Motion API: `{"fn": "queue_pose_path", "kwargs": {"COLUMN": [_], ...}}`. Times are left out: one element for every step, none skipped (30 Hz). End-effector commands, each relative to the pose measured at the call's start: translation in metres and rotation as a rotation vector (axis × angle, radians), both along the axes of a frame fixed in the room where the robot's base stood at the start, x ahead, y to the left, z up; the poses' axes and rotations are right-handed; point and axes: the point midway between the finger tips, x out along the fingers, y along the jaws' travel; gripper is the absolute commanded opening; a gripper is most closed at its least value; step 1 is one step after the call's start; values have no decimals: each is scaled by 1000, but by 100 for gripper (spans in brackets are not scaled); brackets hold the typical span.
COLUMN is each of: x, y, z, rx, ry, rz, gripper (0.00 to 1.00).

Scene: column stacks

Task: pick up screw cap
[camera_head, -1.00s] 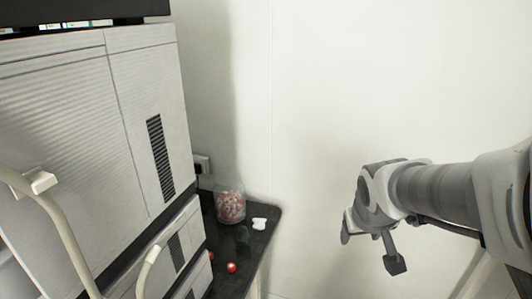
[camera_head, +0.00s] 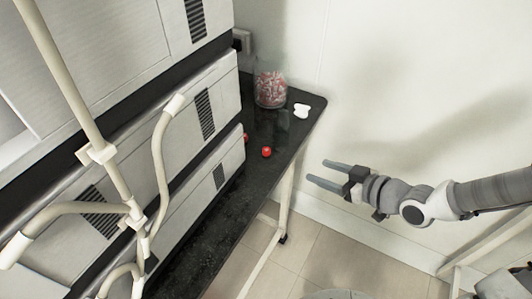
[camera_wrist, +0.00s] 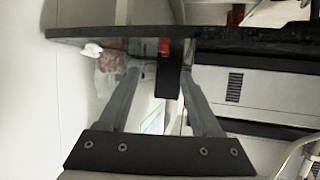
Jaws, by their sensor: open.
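A small red round piece, which looks like the screw cap (camera_head: 266,152), lies on the black table (camera_head: 286,160) near its right edge. A second red piece (camera_head: 245,137) shows partly behind it, against the stacked units. A red patch (camera_wrist: 164,47) also shows in the wrist view, between and beyond my fingers; I cannot tell which piece it is. My gripper (camera_head: 317,172) is open and empty, to the right of the table edge and apart from it. Its two spread fingers (camera_wrist: 159,72) point toward the table.
A clear jar with red and white contents (camera_head: 270,88) and a white lobed object (camera_head: 301,110) stand at the table's back. Stacked grey units (camera_head: 190,130) with pale tubing (camera_head: 160,165) fill the left. The floor (camera_head: 330,255) right of the table is open.

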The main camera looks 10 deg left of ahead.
Motion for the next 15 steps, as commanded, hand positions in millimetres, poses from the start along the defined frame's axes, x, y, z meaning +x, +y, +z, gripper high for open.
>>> {"fn": "queue_pose_path", "kwargs": {"x": [0, 1, 2, 3, 6, 9, 11, 14, 19, 21, 24, 28, 31, 34, 37], "y": [2, 4, 7, 11, 14, 19, 24, 27, 33, 37, 41, 47, 50, 54, 60], "z": [0, 0, -1, -2, -4, -7, -10, -12, -15, -17, -19, -22, -24, -26, -28], "rx": [17, 23, 27, 28, 29, 29, 27, 28, 27, 27, 27, 27, 27, 27, 27], "ry": [-10, -16, -20, -22, -22, -21, -22, -22, -20, -20, -21, -21, -21, -21, -19], "rz": [4, 6, 10, 12, 12, 13, 15, 14, 13, 13, 14, 14, 12, 12, 12], "gripper": [65, 65, 65, 65, 65, 65, 65, 65, 65, 65, 65, 65, 65, 65, 65]}}
